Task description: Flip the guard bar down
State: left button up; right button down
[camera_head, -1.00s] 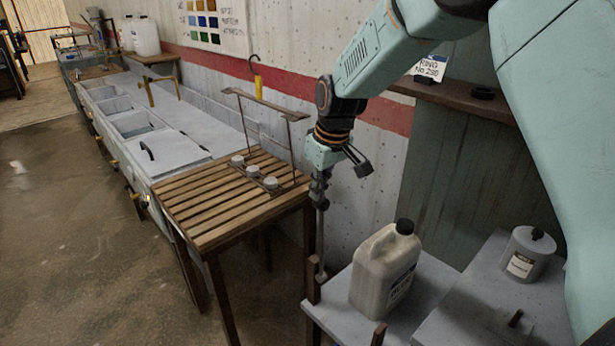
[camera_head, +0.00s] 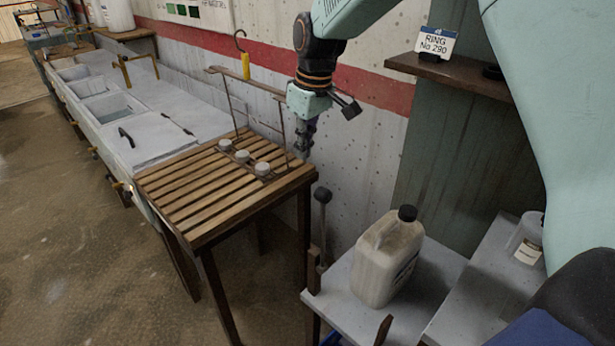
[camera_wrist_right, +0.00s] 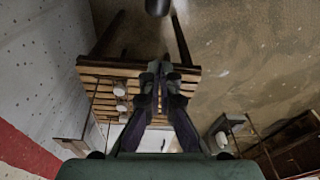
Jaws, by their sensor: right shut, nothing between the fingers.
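The guard bar (camera_head: 245,80) is a thin brown frame standing upright at the back of the slatted wooden table (camera_head: 225,195). Its crossbar runs above several pale round caps (camera_head: 242,156) on the slats. My right gripper (camera_head: 302,152) is shut and empty, pointing down beside the bar's right post at the table's back right corner. I cannot tell whether it touches the post. In the right wrist view its fingers (camera_wrist_right: 162,72) are together over the slats, with the caps (camera_wrist_right: 120,106) to their left. My left gripper is not in view.
A black-knobbed lever (camera_head: 322,195) stands right of the table. A jerrycan (camera_head: 388,260) sits on a grey stand (camera_head: 345,295). A shelf (camera_head: 455,72) holds a "RING No 290" sign (camera_head: 436,42). A hook with a yellow handle (camera_head: 244,65) hangs behind the bar.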

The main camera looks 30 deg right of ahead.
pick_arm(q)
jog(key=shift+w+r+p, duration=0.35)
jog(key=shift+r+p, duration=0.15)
pick_arm(e)
notch_tip(320, 180, down, 9)
jog(key=s+d, duration=0.1)
jog(key=s, duration=0.1)
jog(key=shift+r, duration=0.15)
dwell(0.7)
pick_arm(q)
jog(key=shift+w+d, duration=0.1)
pick_arm(e)
jog(key=shift+w+d, duration=0.15)
jog(key=shift+w, duration=0.05)
